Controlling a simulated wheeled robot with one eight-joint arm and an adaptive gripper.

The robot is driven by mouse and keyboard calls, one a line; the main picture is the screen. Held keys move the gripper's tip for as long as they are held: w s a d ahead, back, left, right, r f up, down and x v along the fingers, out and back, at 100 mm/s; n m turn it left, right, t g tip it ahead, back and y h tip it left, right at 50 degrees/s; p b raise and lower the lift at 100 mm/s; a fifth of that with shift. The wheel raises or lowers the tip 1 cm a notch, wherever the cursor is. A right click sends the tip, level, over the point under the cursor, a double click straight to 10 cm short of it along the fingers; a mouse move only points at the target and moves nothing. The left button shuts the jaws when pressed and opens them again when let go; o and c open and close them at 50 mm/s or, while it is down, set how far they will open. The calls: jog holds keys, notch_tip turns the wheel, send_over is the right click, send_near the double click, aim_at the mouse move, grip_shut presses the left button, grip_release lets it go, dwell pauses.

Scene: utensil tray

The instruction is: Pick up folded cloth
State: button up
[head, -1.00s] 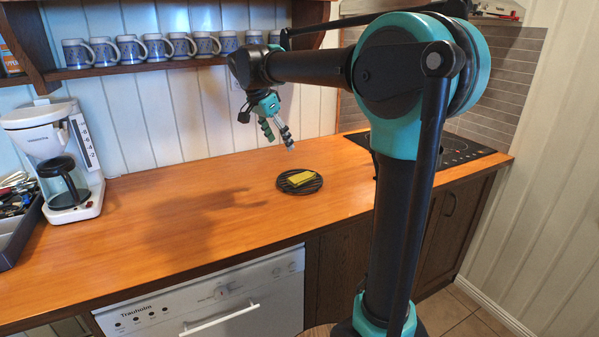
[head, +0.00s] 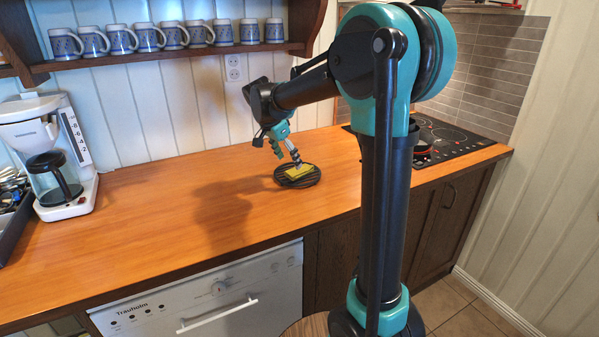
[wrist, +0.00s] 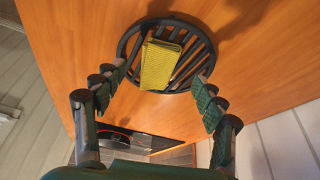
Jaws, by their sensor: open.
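The folded cloth (head: 299,171) is yellow-green and lies on a round black slatted trivet (head: 311,181) on the wooden counter. In the wrist view the cloth (wrist: 160,64) lies on the left and middle part of the trivet (wrist: 203,45). My gripper (head: 287,163) is just above the trivet in the head view, with one finger in front of part of the cloth. In the wrist view my gripper (wrist: 162,75) is open, with its fingers spread to either side of the cloth. Nothing is held between them.
A coffee maker (head: 50,155) and a utensil tray (head: 12,225) stand at the left. A black cooktop (head: 450,147) is at the right. Several mugs (head: 150,37) stand on the shelf (head: 170,54) above. The counter's middle (head: 150,235) is clear.

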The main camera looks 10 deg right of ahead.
aim_at(294, 170)
jog(key=shift+x, duration=2.55)
jog(key=c, duration=1)
jog(key=shift+c, duration=0.3)
